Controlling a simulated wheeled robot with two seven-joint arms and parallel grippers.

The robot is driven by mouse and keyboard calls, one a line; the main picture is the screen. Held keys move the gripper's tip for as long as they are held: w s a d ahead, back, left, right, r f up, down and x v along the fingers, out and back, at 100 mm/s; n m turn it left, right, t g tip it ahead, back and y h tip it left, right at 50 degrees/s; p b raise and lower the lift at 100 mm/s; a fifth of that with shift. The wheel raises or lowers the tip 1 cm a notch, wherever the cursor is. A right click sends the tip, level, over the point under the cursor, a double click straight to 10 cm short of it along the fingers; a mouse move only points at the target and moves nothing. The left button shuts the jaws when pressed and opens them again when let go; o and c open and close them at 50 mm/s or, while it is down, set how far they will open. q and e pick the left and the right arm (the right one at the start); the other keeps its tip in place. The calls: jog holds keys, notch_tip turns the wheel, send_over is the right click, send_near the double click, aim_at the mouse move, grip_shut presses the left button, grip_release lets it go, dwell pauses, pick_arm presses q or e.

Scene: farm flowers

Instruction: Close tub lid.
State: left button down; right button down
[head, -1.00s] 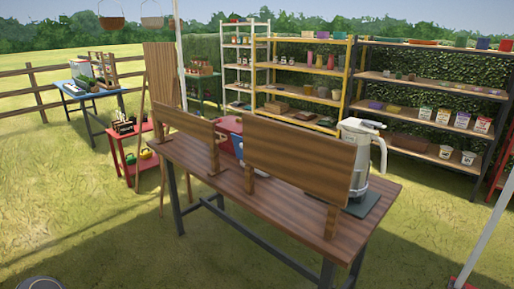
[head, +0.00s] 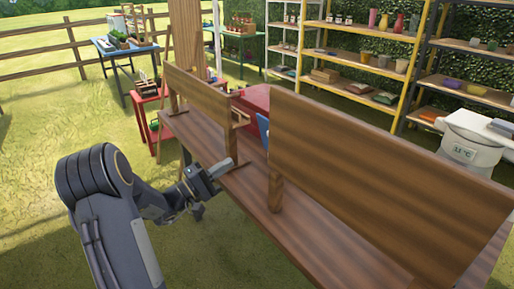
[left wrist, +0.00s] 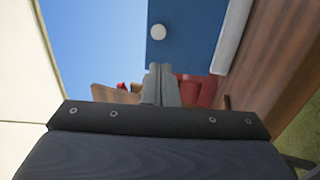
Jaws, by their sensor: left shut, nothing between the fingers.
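A red tub (head: 256,97) stands on the wooden table, mostly hidden behind two upright wooden boards. A small blue part (head: 263,130) shows at its front, in the gap between the boards. My left gripper (head: 221,167) is at the table's near edge, in front of the left board and apart from the tub. In the left wrist view its fingers (left wrist: 160,82) are shut and empty. Beyond them are a blue panel (left wrist: 195,42) with a white round knob (left wrist: 158,32) and a red surface (left wrist: 197,90). I cannot tell whether the panel is the lid. My right gripper is out of view.
A red side stand (head: 147,105) is behind at the left. Grass at the left is open.

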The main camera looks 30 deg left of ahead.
pick_arm(q)
jog(key=p+x, duration=0.2)
jog(key=x, duration=1.1)
jog(key=shift+d, duration=0.15)
jog(key=shift+r, duration=0.1)
